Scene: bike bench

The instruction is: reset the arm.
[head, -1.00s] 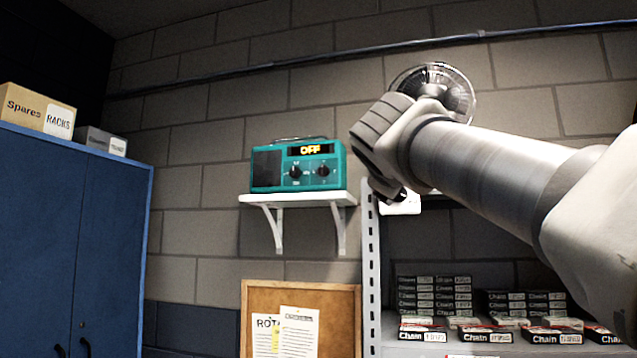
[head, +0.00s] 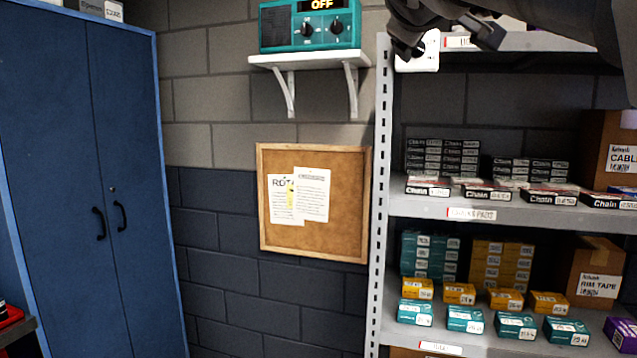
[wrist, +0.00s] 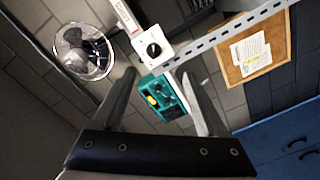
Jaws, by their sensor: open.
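My gripper (head: 445,40) shows dark at the top of the head view, in front of the metal shelving's upper end. In the wrist view its two fingers (wrist: 160,90) stand apart with nothing held between them. The teal radio (wrist: 172,98) appears in the gap, well behind the fingers. My arm comes in from the top right of the head view and hides part of the upper shelf.
The radio (head: 310,25) reads OFF on a white wall shelf (head: 310,60). A white box (head: 418,55) with a dial (wrist: 152,49) is near the shelving. A fan (wrist: 83,50), corkboard (head: 345,215), blue cabinet (head: 130,140) and stocked metal shelving (head: 381,200) surround the arm.

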